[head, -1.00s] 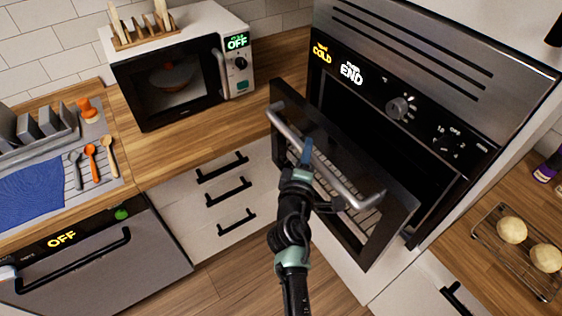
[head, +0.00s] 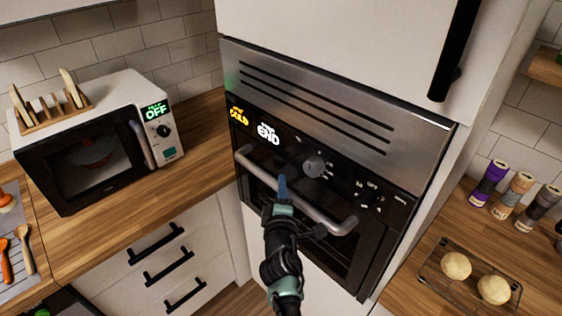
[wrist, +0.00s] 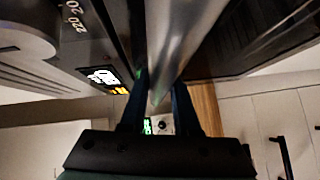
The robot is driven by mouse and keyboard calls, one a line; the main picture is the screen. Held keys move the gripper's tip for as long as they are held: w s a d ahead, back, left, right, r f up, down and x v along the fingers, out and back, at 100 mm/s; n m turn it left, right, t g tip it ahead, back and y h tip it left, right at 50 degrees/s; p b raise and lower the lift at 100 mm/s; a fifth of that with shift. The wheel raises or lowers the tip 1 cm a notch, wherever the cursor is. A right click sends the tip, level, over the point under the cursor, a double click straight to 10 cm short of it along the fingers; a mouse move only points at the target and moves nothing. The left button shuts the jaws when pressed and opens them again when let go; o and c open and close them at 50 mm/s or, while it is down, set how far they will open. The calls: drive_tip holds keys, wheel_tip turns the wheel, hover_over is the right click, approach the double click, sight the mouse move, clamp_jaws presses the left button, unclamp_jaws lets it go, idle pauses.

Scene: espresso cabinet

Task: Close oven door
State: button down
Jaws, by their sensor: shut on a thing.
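The oven (head: 335,105) is built into a tall white cabinet, with a steel vented panel on top and a control panel showing "COLD" and "END". Its dark door (head: 335,262) stands almost upright below the control panel; whether a small gap remains at its top cannot be told. The door's silver bar handle (head: 325,220) runs across the top of the door. My gripper (head: 282,188) is at the handle, left of its middle, and shut on it. In the wrist view the handle (wrist: 180,45) passes between the two dark fingers.
A microwave (head: 95,150) with a wooden rack stands on the counter at left, above white drawers (head: 165,262). At right, a wire rack (head: 440,275) with two buns and several spice jars (head: 515,190) sit on another counter.

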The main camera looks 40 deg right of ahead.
drive_tip(key=shift+s+d+r, duration=0.1)
drive_tip(key=shift+d+r, duration=0.05)
drive_tip(key=shift+d, duration=0.1)
drive_tip(key=c, duration=0.9)
unclamp_jaws()
drive_tip(key=shift+c, duration=0.2)
drive_tip(key=shift+o, duration=1.4)
drive_tip(key=shift+a, duration=0.1)
drive_tip(key=shift+s+a, duration=0.35)
drive_tip(key=v, duration=1.1)
drive_tip(key=shift+s+a+b, duration=0.25)
drive_tip(key=shift+a+b, duration=0.05)
drive_tip(key=shift+r, duration=0.1)
